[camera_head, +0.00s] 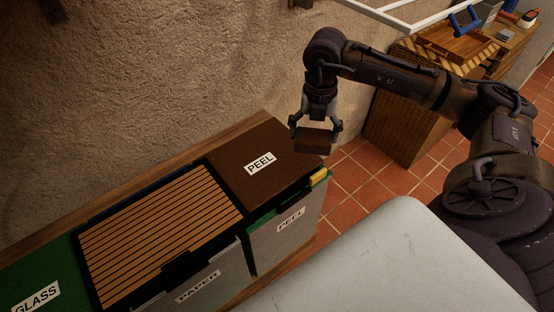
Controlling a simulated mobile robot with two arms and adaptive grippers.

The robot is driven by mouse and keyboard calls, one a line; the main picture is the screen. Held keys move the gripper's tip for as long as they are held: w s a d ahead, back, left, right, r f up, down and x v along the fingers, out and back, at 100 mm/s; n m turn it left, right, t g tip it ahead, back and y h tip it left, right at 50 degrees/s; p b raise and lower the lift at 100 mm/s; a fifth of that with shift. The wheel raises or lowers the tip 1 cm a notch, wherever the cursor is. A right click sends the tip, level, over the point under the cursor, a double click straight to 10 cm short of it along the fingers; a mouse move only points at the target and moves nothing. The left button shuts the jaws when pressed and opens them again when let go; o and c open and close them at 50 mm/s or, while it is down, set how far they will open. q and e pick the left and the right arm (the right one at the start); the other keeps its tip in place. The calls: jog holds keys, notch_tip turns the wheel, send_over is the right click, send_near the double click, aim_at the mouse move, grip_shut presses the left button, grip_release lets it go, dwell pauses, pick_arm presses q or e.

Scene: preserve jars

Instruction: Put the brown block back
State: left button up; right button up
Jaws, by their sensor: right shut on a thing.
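The brown block (314,140) is held in my right gripper (316,132), whose fingers are shut on its two sides. The gripper points down, and the block hangs near the back right corner of the brown lid marked PEEL (245,181). I cannot tell how far the block is above or beyond that lid. My left gripper is not in view.
Left of the PEEL lid are a slatted wooden lid (158,228) over the PAPER bin (198,283) and a green GLASS lid (40,272). A yellow item (319,177) sits at the PEEL bin's right edge. Tiled floor (368,180) is clear beyond. A wicker cabinet (400,120) stands behind my right arm.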

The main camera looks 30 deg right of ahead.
jog(key=d+m, duration=0.1)
jog(key=m, duration=0.1)
jog(key=d+f+m+b, duration=0.1)
jog(key=m, duration=0.2)
jog(key=d+f+m, duration=0.1)
jog(key=m, duration=0.1)
jog(key=shift+w+d+m, duration=0.15)
jog(key=shift+d+m, duration=0.15)
jog(key=shift+d+m+b, duration=0.35)
jog(key=shift+d+m, duration=0.05)
jog(key=shift+m, duration=0.6)
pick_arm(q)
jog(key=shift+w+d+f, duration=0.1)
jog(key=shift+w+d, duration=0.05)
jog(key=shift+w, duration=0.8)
pick_arm(e)
send_over(280, 154)
notch_tip(280, 154, down, 7)
jog(key=shift+a, duration=0.1)
notch_tip(280, 154, down, 2)
jog(key=shift+f, duration=0.75)
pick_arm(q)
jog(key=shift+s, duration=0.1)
